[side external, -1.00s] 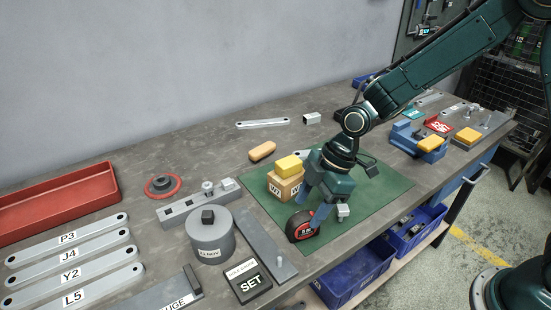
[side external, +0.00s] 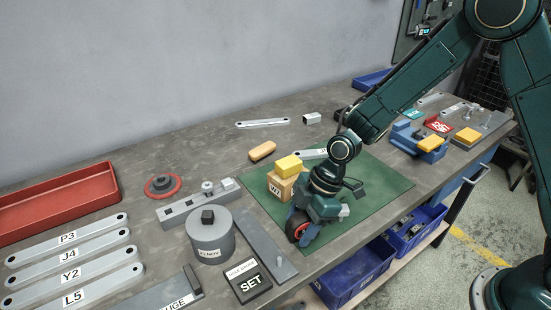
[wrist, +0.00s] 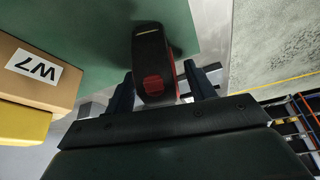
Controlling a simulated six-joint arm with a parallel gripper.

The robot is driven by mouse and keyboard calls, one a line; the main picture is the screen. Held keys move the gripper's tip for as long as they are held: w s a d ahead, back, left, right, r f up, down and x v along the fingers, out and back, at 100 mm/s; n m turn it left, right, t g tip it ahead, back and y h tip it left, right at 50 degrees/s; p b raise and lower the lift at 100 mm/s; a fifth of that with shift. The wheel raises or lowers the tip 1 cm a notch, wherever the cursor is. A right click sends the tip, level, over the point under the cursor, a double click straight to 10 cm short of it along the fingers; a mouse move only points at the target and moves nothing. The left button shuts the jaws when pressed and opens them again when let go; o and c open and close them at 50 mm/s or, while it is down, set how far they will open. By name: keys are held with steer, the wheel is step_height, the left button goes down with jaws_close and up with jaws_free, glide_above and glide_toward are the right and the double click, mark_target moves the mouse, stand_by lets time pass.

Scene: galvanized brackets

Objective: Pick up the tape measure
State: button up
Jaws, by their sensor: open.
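The tape measure (side external: 297,227) is black with a red face and stands at the near left corner of the green mat (side external: 385,195). My gripper (side external: 306,234) is down over it and hides much of it in the side view. In the wrist view the tape measure (wrist: 152,65) sits between the two fingers of my open gripper (wrist: 160,88), one finger on each side. The left finger is very close to it; I cannot tell whether it touches. A gap shows between the tape measure and the right finger.
A cardboard box marked W7 (wrist: 40,72) with a yellow block (wrist: 22,122) on it stands close beside my gripper. A grey flat bar (side external: 262,245) and a grey cylinder (side external: 211,240) lie to the left. Blue bins (side external: 355,280) sit below the bench edge.

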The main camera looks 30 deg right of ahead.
mark_target(301, 217)
steer(key=shift+c, duration=0.4)
jaws_close()
steer(key=shift+r, duration=0.2)
step_height(301, 217, up, 20)
steer(key=shift+f, duration=0.2)
stand_by(0.6)
stand_by(0.4)
